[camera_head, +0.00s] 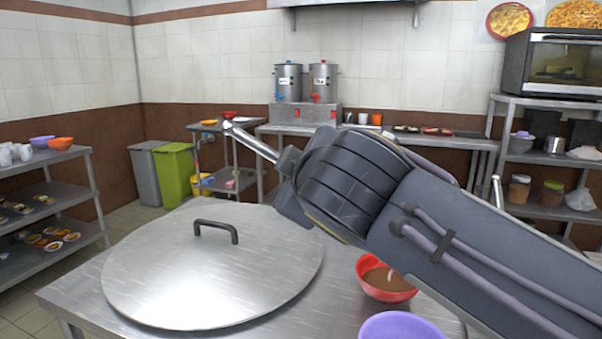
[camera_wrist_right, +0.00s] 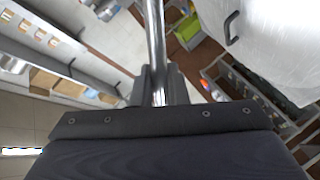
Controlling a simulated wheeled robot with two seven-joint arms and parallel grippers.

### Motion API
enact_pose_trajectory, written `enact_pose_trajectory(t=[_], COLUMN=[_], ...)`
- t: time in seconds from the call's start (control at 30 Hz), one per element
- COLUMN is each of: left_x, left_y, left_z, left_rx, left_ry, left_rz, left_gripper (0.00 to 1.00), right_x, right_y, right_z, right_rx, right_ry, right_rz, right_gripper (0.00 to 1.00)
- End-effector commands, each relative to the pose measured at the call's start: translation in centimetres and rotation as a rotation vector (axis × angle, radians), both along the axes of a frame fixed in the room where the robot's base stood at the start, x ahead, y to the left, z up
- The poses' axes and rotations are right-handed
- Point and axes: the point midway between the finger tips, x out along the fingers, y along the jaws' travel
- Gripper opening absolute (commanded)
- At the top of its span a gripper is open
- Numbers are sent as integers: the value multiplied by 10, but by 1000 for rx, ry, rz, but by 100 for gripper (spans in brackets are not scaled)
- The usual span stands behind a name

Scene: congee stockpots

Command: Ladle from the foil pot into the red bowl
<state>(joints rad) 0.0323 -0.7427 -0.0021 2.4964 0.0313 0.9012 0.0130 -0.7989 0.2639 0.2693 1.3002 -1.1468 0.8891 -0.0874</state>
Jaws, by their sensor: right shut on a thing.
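My right gripper (camera_head: 287,163) is raised above the table and shut on a metal rod, which looks like the ladle's handle (camera_head: 252,143). The rod points up and left in the head view, and its bowl end cannot be made out. In the right wrist view the fingers (camera_wrist_right: 160,88) grip the shiny rod (camera_wrist_right: 155,40). The red bowl (camera_head: 388,292) stands on the table below my right arm, with brown food in it. A large round steel lid (camera_head: 210,275) with a dark handle lies left of the bowl. I cannot identify a foil pot. My left gripper is not in view.
A purple bowl (camera_head: 400,328) stands just in front of the red bowl. Shelves with dishes (camera_head: 45,190) are at the left. A green bin (camera_head: 175,172), a back counter (camera_head: 440,141) and a right rack (camera_head: 540,205) stand farther off.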

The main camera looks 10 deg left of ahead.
Motion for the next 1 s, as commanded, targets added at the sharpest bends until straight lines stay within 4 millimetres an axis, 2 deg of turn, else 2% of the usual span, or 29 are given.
enact_pose_trajectory(t=[0.23, 0.53, 0.67, 0.9, 1.0], left_x=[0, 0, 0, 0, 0], left_y=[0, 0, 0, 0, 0], left_z=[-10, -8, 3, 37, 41], left_rx=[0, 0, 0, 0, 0], left_ry=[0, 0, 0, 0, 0], left_rz=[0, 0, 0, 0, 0], left_gripper=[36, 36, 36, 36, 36], right_x=[0, 0, 0, 0, 0], right_y=[0, 0, 0, 0, 0], right_z=[-1, 2, 13, 49, 53], right_rx=[4, 6, 6, 5, 5], right_ry=[-30, -33, -33, -32, -32], right_rz=[1, 1, 1, 0, -1], right_gripper=[0, 0, 0, 0, 0])
